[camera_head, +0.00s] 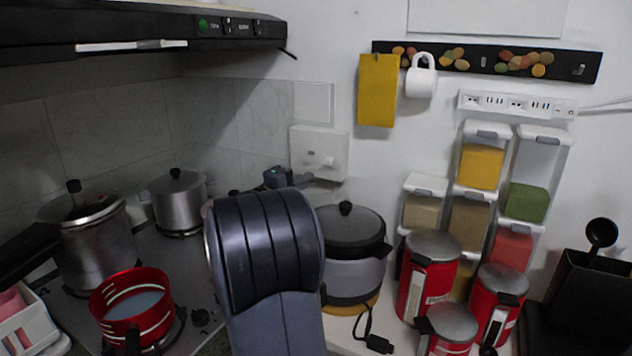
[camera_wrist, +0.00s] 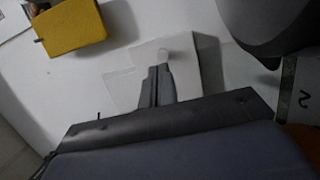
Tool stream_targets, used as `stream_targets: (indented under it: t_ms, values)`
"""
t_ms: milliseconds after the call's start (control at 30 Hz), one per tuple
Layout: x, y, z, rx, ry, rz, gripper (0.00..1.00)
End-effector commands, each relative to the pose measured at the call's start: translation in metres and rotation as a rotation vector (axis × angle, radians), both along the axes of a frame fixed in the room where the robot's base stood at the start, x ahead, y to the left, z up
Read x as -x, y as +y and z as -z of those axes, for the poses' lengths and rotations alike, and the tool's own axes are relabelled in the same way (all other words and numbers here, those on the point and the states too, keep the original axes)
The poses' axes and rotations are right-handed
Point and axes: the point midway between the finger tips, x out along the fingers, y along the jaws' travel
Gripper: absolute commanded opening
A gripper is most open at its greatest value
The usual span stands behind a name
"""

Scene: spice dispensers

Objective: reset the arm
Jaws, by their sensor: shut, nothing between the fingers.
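My arm rises in the middle of the head view and hides part of what is behind it. My gripper (camera_head: 308,177) shows small and dark just beyond the arm's bend, in front of the white wall box (camera_head: 320,142). In the wrist view my gripper (camera_wrist: 158,84) has its two fingers together, with nothing between them. The white wall box is behind the fingers there too. I cannot tell how far apart they are.
A lidded cooker (camera_head: 350,240) stands right of my arm. Red canisters (camera_head: 428,270) and stacked spice dispensers (camera_head: 480,165) are farther right. A red pot (camera_head: 135,305) and steel pots (camera_head: 180,200) are on the left. A range hood (camera_head: 130,30) hangs above.

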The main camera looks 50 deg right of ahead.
Motion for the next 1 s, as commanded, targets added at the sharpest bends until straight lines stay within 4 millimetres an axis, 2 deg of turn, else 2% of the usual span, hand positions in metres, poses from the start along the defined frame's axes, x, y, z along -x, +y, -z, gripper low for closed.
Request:
stream_targets:
  t_ms: [33,200,400,800,1000]
  values:
    - [0.001,0.013,0.003,0.000,0.000,-0.004,0.00]
    - [0.006,0.042,0.004,-0.001,0.001,-0.003,0.00]
    - [0.008,0.057,0.004,-0.001,0.002,-0.001,0.00]
    - [0.009,0.057,0.003,-0.001,0.002,0.001,0.00]
    - [0.006,0.036,0.001,-0.002,0.004,0.004,0.00]
